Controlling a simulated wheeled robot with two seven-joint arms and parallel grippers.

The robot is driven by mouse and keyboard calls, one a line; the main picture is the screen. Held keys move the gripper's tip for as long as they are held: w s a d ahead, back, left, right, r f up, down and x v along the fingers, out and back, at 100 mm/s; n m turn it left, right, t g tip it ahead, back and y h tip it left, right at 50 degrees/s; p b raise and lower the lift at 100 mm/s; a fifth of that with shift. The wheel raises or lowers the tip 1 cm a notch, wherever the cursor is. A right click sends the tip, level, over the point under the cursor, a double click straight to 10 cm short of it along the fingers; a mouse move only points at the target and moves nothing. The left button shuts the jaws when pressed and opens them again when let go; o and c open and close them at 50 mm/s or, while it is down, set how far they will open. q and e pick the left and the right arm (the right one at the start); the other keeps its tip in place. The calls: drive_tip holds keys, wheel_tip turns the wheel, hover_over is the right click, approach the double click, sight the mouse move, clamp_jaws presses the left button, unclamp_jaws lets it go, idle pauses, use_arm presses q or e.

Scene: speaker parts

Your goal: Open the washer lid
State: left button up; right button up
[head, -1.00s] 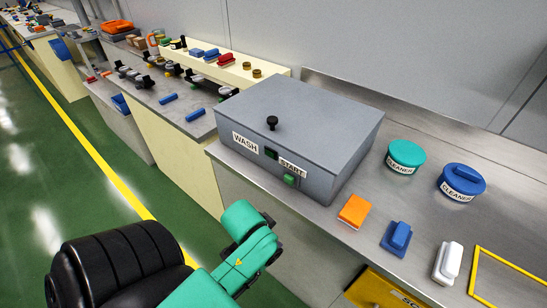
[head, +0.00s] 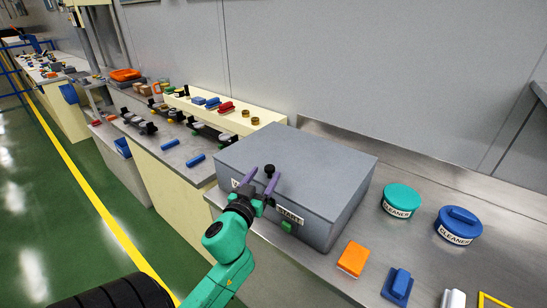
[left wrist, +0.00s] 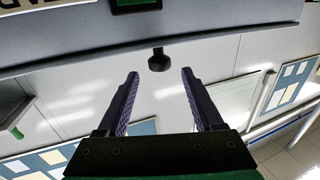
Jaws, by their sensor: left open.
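The washer is a grey box with a flat closed lid (head: 315,160) on the steel counter. A black knob (head: 269,169) stands on the lid near its front edge; it also shows in the left wrist view (left wrist: 159,61). My left gripper (head: 261,174) is open at the front of the lid. Its two purple fingers point toward the knob, one on each side in the picture. In the left wrist view the knob appears between and beyond the fingertips (left wrist: 160,72). I cannot tell whether they touch it. The gripper partly hides the WASH label. My right gripper is out of view.
A green start button (head: 287,227) is on the washer front. Right of it stand a teal cleaner tub (head: 402,199) and a blue cleaner tub (head: 457,225). An orange block (head: 353,259) and a blue block (head: 398,286) lie in front. Another bench with parts is left.

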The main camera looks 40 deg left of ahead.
sight(274, 161)
use_arm(q)
drive_tip(key=x, duration=0.8)
drive_tip(key=shift+p, duration=0.4)
drive_tip(key=shift+s, duration=0.1)
clamp_jaws()
idle(0.5)
